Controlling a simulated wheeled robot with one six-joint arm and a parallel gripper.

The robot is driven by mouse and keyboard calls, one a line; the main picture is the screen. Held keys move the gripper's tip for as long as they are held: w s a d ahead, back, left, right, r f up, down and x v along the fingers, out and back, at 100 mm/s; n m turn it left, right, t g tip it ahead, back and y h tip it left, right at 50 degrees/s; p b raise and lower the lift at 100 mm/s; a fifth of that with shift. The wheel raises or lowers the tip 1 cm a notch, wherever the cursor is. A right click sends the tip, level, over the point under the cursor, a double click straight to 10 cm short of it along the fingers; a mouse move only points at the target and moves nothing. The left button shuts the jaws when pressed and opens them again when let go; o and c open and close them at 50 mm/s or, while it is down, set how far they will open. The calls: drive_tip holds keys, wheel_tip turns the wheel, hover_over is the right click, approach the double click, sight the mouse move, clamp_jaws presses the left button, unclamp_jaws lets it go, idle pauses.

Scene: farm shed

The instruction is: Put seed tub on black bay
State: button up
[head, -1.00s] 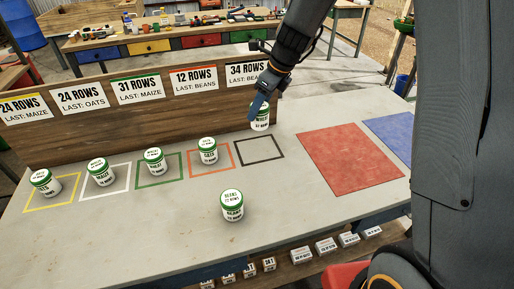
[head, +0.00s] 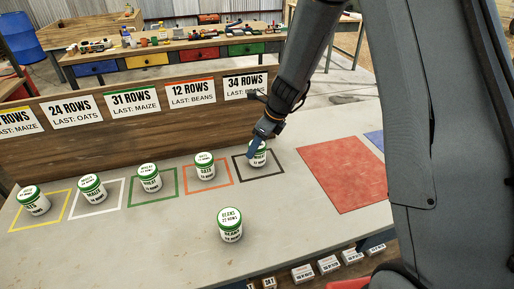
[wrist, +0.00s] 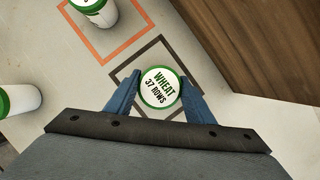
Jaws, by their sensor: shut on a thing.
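A white seed tub with a green-rimmed lid (head: 259,158) is between the fingers of my gripper (head: 262,141). In the wrist view its lid (wrist: 160,87) reads WHEAT 37 ROWS, with a blue finger on each side. My gripper is shut on the tub. The tub looks upright and over the black bay (head: 264,178), a black square outline on the grey bench. In the wrist view the black bay (wrist: 135,54) shows around the tub. I cannot tell whether the tub's base touches the bench.
Similar tubs stand at the orange bay (head: 218,184), green bay, white bay and yellow bay to the left. A BEANS tub (head: 230,225) stands loose in front. A wooden board with row signs (head: 150,135) rises behind. A red mat (head: 345,178) lies to the right.

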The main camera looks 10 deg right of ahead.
drive_tip(key=shift+f, duration=0.5)
drive_tip(key=shift+f, duration=0.2)
drive_tip(key=o, duration=1.2)
drive_tip(key=shift+c, duration=0.2)
